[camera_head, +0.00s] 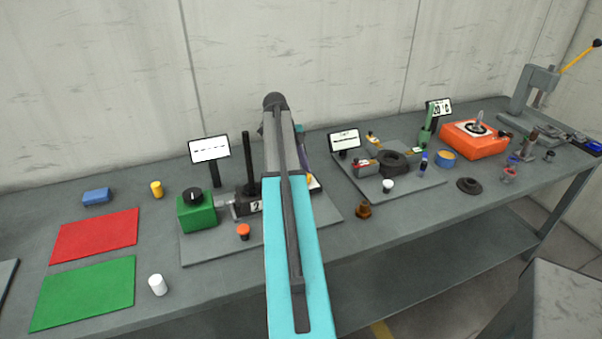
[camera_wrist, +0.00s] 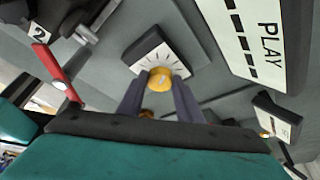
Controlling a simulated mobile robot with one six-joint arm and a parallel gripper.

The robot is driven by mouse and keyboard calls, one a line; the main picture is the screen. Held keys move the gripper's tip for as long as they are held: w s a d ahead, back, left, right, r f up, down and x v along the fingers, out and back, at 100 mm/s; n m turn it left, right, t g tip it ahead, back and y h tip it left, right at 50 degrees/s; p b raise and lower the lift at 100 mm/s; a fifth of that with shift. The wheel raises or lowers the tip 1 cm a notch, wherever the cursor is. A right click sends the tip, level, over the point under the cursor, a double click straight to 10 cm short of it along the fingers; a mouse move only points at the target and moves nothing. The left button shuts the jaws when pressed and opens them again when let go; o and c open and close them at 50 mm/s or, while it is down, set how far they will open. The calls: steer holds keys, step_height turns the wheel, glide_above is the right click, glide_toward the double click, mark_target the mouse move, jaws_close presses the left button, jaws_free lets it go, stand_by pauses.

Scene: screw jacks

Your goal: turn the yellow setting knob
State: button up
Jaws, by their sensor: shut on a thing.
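The yellow setting knob (camera_wrist: 160,79) shows in the wrist view, in front of a white dial face with black tick marks (camera_wrist: 155,58) on a dark block. My gripper (camera_wrist: 160,92) has its two dark fingers on either side of the knob, shut on it. In the head view my teal arm hides most of this station.
A sign reading PLAY (camera_wrist: 262,40) stands close to the right in the wrist view. A red-handled part (camera_wrist: 50,62) lies left. In the head view, a green box with a black knob (camera_head: 197,213), an orange button (camera_head: 243,231) and a dark post (camera_head: 248,160) stand left of my arm.

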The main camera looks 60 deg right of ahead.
steer(key=o, duration=1)
steer(key=shift+o, duration=0.2)
steer(key=p+v, duration=0.3)
steer(key=v, duration=1)
steer(key=shift+w+r, duration=0.15)
steer(key=shift+r, duration=0.25)
